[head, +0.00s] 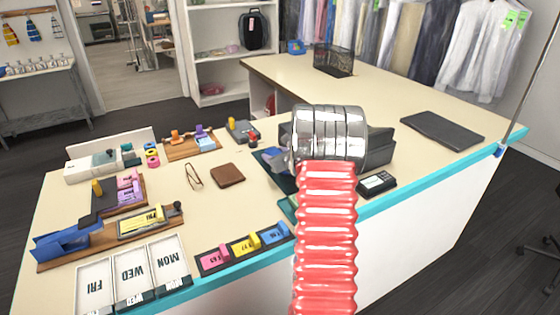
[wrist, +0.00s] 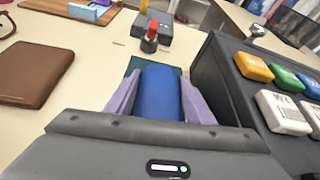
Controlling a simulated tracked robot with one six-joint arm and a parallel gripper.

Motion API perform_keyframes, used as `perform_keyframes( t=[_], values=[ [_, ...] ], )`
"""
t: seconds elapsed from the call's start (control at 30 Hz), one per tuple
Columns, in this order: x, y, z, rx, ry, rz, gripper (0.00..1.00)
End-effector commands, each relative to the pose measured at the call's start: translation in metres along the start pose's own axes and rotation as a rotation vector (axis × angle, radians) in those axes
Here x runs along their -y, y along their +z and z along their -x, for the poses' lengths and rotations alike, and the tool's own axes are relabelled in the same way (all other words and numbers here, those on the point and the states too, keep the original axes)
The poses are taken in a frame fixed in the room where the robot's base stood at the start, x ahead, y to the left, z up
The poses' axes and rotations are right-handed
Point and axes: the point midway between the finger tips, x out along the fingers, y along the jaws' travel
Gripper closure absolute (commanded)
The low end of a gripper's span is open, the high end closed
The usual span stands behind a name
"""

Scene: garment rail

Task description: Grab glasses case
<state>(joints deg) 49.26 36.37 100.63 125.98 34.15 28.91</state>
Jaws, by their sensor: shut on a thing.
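The glasses case (wrist: 159,98) is a blue, rounded, elongated case in the middle of the wrist view. My gripper (wrist: 160,82) has its two purple fingers on either side of it and is shut on it. A dark green patch (wrist: 140,63) shows just beyond the case on the counter. In the head view my arm hides most of the gripper and case. Whether the case touches the counter or is raised cannot be told.
The dark register (wrist: 225,75) with coloured keys stands close on the right. A brown wallet (head: 228,174) and eyeglasses (head: 193,176) lie to the left. A stapler-like item with a red top (wrist: 150,38) is beyond. A card terminal (head: 377,184) is near the front edge.

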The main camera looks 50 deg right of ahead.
Motion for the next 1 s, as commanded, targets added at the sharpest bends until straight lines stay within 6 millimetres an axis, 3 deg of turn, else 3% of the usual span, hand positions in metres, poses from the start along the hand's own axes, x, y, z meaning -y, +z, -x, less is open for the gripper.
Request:
perform_keyframes(
  t=[0.27, 0.47, 0.67, 1.0],
  values=[
    [0.0, 0.002, 0.001, 0.0, 0.0, 0.0, 0.75],
    [0.002, 0.016, 0.006, 0.003, 0.0, 0.002, 0.75],
    [0.007, 0.049, 0.02, 0.005, -0.001, 0.003, 0.76],
    [0.017, 0.122, 0.05, 0.004, -0.002, 0.004, 0.76]
  ],
)
